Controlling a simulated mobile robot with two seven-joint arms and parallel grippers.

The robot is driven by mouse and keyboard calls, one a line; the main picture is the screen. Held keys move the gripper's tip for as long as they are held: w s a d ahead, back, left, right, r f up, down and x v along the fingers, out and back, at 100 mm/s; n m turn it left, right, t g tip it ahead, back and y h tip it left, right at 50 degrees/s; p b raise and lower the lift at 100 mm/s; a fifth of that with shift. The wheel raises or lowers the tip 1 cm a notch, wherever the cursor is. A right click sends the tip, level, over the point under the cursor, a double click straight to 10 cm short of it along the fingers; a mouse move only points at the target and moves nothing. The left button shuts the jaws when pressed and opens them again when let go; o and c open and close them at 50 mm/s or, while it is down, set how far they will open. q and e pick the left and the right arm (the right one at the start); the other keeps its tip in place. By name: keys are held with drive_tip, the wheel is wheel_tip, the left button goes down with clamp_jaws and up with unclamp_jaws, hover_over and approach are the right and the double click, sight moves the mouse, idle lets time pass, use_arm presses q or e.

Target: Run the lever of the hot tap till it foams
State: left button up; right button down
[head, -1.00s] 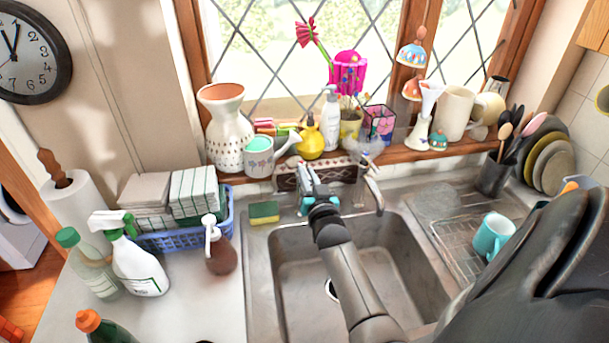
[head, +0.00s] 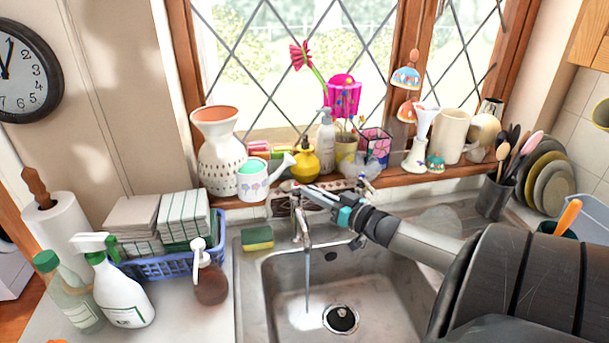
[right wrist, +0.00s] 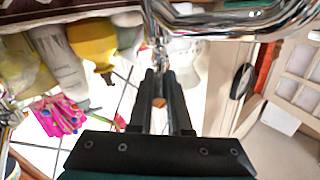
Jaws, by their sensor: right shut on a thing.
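The chrome tap's spout (head: 305,236) hangs over the sink's left part. A thin stream of water (head: 308,272) runs from it into the basin, with a pale patch (head: 304,321) where it lands. I cannot tell whether that patch is foam. My right gripper (head: 308,193) reaches in from the right, above the spout, at the back of the sink. It is shut on a small part of the tap, seemingly its lever, mostly hidden by the fingers. In the right wrist view the fingers (right wrist: 160,82) are close together, below chrome pipework (right wrist: 235,22). My left gripper is out of view.
The sill behind holds a white vase (head: 220,158), a small watering can (head: 255,180), a yellow sprayer (head: 304,163) and several ornaments, close behind the gripper. A sponge (head: 257,238) lies left of the basin. The basin around the drain (head: 341,319) is clear.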

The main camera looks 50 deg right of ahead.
drive_tip(key=shift+w+d+n+y+b, duration=0.1)
drive_tip(key=shift+d+n+y+b, duration=0.2)
drive_tip(key=shift+n+y+b, duration=0.55)
drive_tip(key=shift+d+n+y+b, duration=0.4)
drive_tip(key=shift+y+b, duration=0.55)
drive_tip(key=shift+b, duration=0.5)
drive_tip(key=shift+r, duration=0.1)
drive_tip(key=c, duration=0.9)
unclamp_jaws()
drive_tip(key=shift+a, duration=0.1)
drive_tip(key=shift+o, duration=0.2)
wheel_tip(320, 180, up, 20)
drive_tip(key=p, duration=1.1)
drive_tip(key=shift+c, duration=0.3)
